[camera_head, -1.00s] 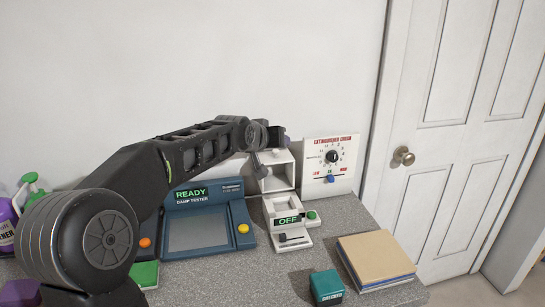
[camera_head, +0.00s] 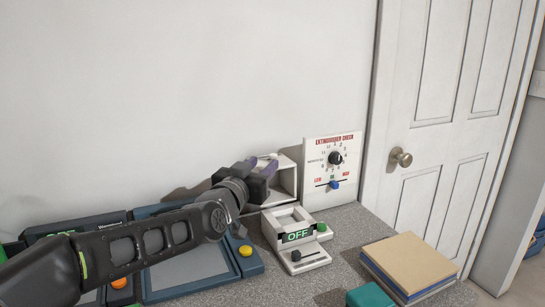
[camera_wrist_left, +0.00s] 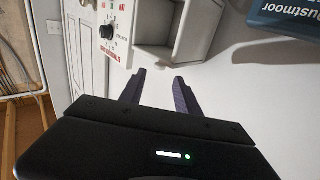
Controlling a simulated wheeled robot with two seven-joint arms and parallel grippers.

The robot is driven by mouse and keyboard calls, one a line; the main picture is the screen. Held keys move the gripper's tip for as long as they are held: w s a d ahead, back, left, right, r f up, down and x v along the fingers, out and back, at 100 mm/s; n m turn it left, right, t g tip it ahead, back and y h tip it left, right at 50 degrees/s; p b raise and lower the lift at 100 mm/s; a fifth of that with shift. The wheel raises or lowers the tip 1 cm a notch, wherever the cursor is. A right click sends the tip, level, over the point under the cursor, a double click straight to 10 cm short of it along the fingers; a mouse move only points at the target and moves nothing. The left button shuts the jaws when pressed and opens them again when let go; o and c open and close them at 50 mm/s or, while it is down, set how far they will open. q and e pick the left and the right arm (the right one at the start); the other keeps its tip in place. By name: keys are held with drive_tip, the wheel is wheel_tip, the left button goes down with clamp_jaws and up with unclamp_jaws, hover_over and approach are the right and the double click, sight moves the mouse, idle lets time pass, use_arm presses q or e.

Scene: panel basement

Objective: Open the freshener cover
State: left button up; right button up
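No label in view clearly marks a freshener. A small white unit (camera_head: 297,238) with a green OFF display, a slider and a green button stands on the counter. Behind it is a white box (camera_head: 288,184) with an open front, partly hidden by my left gripper (camera_head: 262,164). The box also shows in the left wrist view (camera_wrist_left: 178,40). My left gripper's dark purple fingers are at the box's upper left. In the left wrist view the left gripper (camera_wrist_left: 158,80) has its fingers apart with nothing between them. My right gripper is in neither view.
An extinguisher check panel (camera_head: 334,170) with a dial stands right of the box. A blue damp tester (camera_head: 248,268) with a yellow button lies under my left arm. Books (camera_head: 408,262) and a teal block (camera_head: 370,297) are at front right. A door (camera_head: 445,120) stands beyond.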

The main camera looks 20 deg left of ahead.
sight(272, 156)
use_arm(q)
drive_tip(key=w, duration=0.7)
drive_tip(key=shift+w+a+b, duration=0.2)
drive_tip(key=shift+w+b, duration=0.1)
drive_tip(key=shift+b, duration=0.1)
clamp_jaws()
idle(1.1)
